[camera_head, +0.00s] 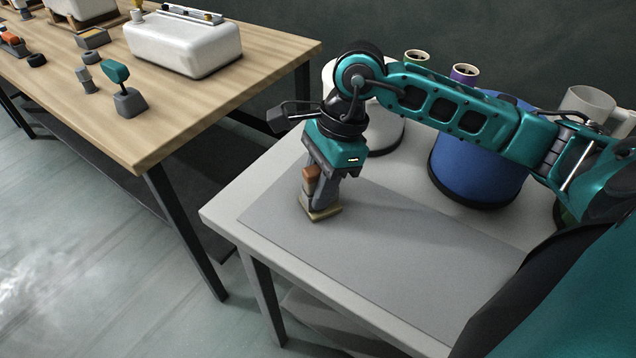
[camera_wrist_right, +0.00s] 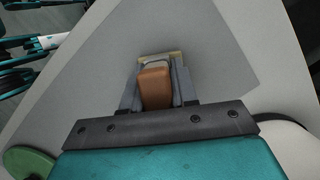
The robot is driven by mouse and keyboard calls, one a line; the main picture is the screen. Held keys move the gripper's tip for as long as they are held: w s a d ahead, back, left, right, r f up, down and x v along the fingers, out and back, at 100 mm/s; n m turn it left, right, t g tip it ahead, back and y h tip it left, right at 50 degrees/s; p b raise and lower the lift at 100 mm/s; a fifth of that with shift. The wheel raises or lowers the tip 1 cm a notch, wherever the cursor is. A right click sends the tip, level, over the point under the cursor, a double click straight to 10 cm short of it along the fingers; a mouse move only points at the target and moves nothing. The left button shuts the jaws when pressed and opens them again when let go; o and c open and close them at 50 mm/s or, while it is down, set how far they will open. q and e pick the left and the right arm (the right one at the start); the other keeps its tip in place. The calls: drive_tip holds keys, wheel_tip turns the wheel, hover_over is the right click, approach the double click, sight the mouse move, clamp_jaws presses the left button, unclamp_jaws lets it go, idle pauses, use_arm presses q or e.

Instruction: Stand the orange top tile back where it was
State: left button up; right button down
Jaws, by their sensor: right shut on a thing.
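My right gripper (camera_head: 316,192) points down over the left part of the grey mat (camera_head: 400,256). It is shut on the orange tile (camera_head: 309,176), which also shows between the fingers in the right wrist view (camera_wrist_right: 154,90). Below the fingertips a tan piece (camera_head: 323,214) lies on the mat. A pale grey piece (camera_wrist_right: 155,65) shows at the far end of the orange tile in the wrist view. I cannot tell whether the orange tile touches the pieces below, as the fingers hide part of them. My left gripper is in neither view.
A blue drum (camera_head: 475,165) and a round white stand (camera_head: 384,138) are behind the mat, with a grey mug (camera_head: 586,101) at right. The wooden table (camera_head: 205,97) at left bears a white block (camera_head: 183,44) and small items. The mat's right part is clear.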

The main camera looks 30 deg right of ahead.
drive_tip(key=c, duration=0.8)
unclamp_jaws()
drive_tip(key=shift+p+v, duration=2.15)
drive_tip(key=shift+v, duration=1.8)
